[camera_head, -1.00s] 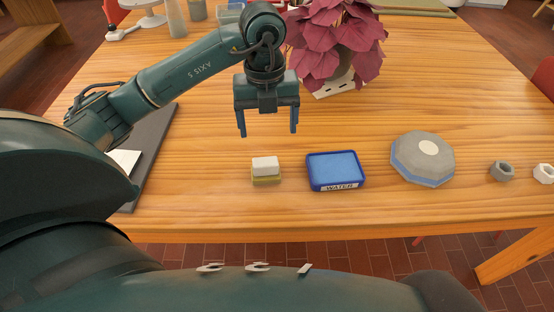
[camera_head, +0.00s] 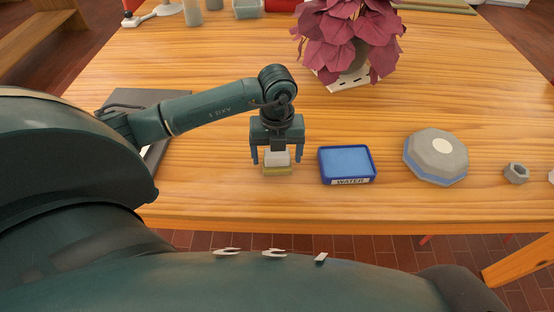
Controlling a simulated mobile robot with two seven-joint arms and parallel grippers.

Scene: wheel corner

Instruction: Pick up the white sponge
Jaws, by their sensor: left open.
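The white sponge (camera_head: 278,159) is a small pale block lying on a yellowish block (camera_head: 277,171) near the front of the wooden table. My left gripper (camera_head: 277,160) is open and points down over the sponge, one finger to each side. Its palm hides the sponge's top back part. I cannot tell whether the fingers touch it. My right gripper does not show.
A blue tray labelled WATER (camera_head: 346,164) stands close to the right of the sponge. Further right are a grey octagonal block (camera_head: 436,156) and a hex nut (camera_head: 516,173). A red-leaved plant (camera_head: 346,38) stands behind. Bare wood lies left of the sponge.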

